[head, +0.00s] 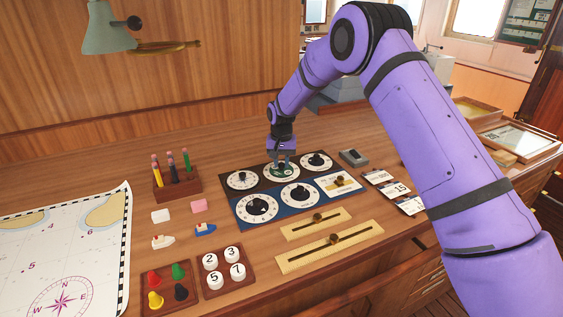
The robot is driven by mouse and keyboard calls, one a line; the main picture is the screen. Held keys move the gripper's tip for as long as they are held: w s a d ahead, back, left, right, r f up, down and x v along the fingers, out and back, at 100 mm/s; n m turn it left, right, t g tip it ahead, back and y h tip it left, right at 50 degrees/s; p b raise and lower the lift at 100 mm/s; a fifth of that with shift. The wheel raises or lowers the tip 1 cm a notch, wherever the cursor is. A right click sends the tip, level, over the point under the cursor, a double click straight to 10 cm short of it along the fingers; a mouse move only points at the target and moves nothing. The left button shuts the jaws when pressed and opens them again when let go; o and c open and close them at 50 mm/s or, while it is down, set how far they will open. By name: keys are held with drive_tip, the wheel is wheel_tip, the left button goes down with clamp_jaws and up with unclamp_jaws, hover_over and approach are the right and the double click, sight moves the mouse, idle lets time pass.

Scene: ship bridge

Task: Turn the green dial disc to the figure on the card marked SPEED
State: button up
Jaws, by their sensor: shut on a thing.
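The green dial disc (283,177) sits in the middle of the back row of dials on the dark panel, inside a white numbered ring. My gripper (282,163) points down over it and is shut on its knob; the fingers hide much of the disc and its pointer. The figure that the disc points to cannot be read. Several small cards lie to the right of the panel, among them a card with 15 (399,188); their words are too small to read, so I cannot tell which is marked SPEED.
Black dials (242,180) stand close on both sides and in front. Two brass-coloured slider rulers (330,246) lie in front of the panel. A pencil block (178,187), peg trays (168,290), small boats and a chart (60,240) are to the left. A grey box (353,158) stands right of the panel.

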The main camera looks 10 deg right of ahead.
sight(282, 164)
drive_tip(key=o, duration=0.9)
drive_tip(key=shift+o, duration=0.2)
wheel_tip(282, 164, up, 11)
drive_tip(key=shift+f, duration=0.1)
drive_tip(key=s+d+r+t, duration=0.1)
drive_tip(key=s+d+r, duration=0.3)
drive_tip(key=s+r, duration=0.35)
drive_tip(key=s+d+r+n+t, duration=0.1)
drive_tip(key=s+d+r, duration=0.3)
drive_tip(key=s+r, duration=0.35)
drive_tip(key=s+d+r+t, duration=0.1)
drive_tip(key=s+d+r, duration=0.3)
drive_tip(key=s+r, duration=0.3)
drive_tip(key=s+d+t, duration=0.1)
drive_tip(key=s+d, duration=0.2)
drive_tip(key=s, duration=1)
drive_tip(key=s+d+n+t, duration=0.1)
drive_tip(key=s+d, duration=0.2)
drive_tip(key=s, duration=1.1)
drive_tip(key=shift+d+f, duration=0.15)
drive_tip(key=shift+d, duration=0.25)
